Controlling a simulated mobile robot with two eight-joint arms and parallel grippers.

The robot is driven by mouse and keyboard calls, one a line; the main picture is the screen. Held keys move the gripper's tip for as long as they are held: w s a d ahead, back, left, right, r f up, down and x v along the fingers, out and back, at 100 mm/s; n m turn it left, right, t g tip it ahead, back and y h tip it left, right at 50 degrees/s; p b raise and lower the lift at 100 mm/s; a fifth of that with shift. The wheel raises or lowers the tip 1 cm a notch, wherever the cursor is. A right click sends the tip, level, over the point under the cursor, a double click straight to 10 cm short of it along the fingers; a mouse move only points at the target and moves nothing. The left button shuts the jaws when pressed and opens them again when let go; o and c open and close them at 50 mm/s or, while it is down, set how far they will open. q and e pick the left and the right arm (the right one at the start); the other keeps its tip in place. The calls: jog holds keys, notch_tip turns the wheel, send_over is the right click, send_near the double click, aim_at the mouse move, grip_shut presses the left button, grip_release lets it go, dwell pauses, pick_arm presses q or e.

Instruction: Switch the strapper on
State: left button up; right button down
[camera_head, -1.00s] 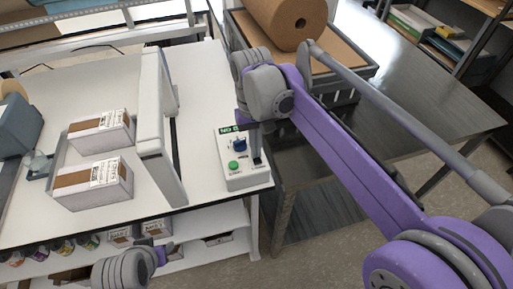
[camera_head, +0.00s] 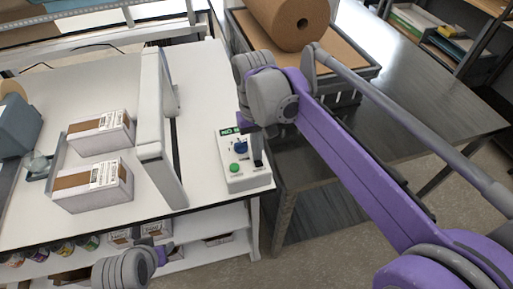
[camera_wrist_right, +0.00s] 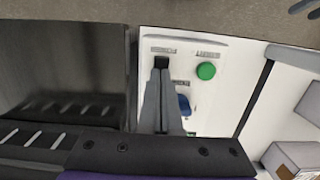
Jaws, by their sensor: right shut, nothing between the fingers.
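The strapper is a white table (camera_head: 95,228) with a white arch (camera_head: 152,130) standing on it. Its control box (camera_head: 240,184) is at the table's right front corner, with a green button (camera_head: 234,167), a blue knob (camera_head: 240,145) and a green label (camera_head: 229,131). In the right wrist view, the box shows the green button (camera_wrist_right: 206,71), the blue knob (camera_wrist_right: 183,103) and a black switch (camera_wrist_right: 161,61). My right gripper (camera_wrist_right: 160,72) is shut and empty, its tips at the black switch; contact is unclear. My left gripper (camera_head: 155,250) is at the bottom left, its fingers unclear.
Two labelled cartons (camera_head: 98,190) lie on the table left of the arch. A brown paper roll (camera_head: 290,22) lies in a tray at the back. A dark metal table (camera_head: 420,110) stands to the right. Small boxes and jars sit on the shelf below.

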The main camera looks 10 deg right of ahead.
notch_tip(320, 180, up, 4)
jog(key=p, duration=0.3)
jog(key=shift+r, duration=0.1)
pick_arm(q)
jog(key=r, duration=0.2)
jog(key=w+r, duration=0.1)
jog(key=r, duration=0.1)
jog(key=shift+w+a+r, duration=0.1)
jog(key=shift+w+r, duration=0.1)
jog(key=shift+r, duration=0.2)
pick_arm(e)
notch_tip(320, 180, up, 10)
jog(key=w, duration=0.1)
jog(key=shift+w, duration=0.3)
jog(key=shift+f, duration=0.2)
jog(key=s+d+f+t, duration=0.3)
jog(key=s+f, duration=0.4)
jog(key=f, duration=0.3)
jog(key=s+d+f+t, duration=0.3)
jog(key=s+f, duration=0.4)
jog(key=f, duration=0.4)
jog(key=shift+s+d+f+t, duration=0.3)
jog(key=shift+s+d+t, duration=0.1)
jog(key=shift+t, duration=0.1)
